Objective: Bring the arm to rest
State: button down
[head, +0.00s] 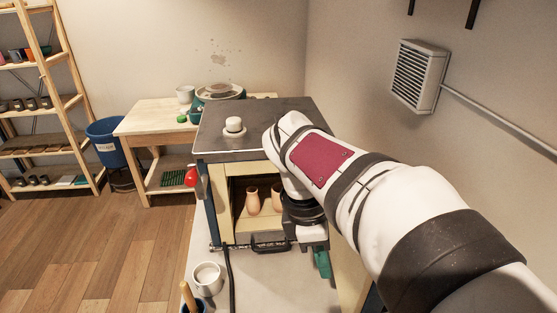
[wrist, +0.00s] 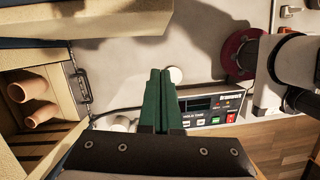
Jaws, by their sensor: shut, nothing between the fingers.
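My gripper (head: 323,272) hangs low at the right front of the kiln, below the white arm. Its green fingers also show in the wrist view (wrist: 158,74), pressed together with nothing between them. The arm is bent and reaches in from the lower right of the head view, covering the right part of the kiln. The kiln (head: 213,142) has an open chamber. Two terracotta vessels stand inside it, one on the left (head: 252,201) and one on the right (head: 277,198); both also show at the left of the wrist view.
A control box with a display (wrist: 212,108) is close to the fingers in the wrist view. A white cup (head: 207,279) stands on the pale surface in front of the kiln. A black cable (head: 228,272) runs nearby. A white knob-like piece (head: 234,125) sits on the kiln top.

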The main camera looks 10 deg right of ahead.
jog(key=s+a+f+m+y, duration=0.2)
jog(key=s+f+m, duration=0.1)
jog(key=s+m, duration=0.5)
jog(key=s+a+f+m+y, duration=0.2)
jog(key=s+a+f+m, duration=0.1)
jog(key=s+m, duration=0.6)
jog(key=m, duration=0.4)
jog(key=shift+s+f+y, duration=0.3)
jog(key=shift+f, duration=0.05)
jog(key=shift+d, duration=0.1)
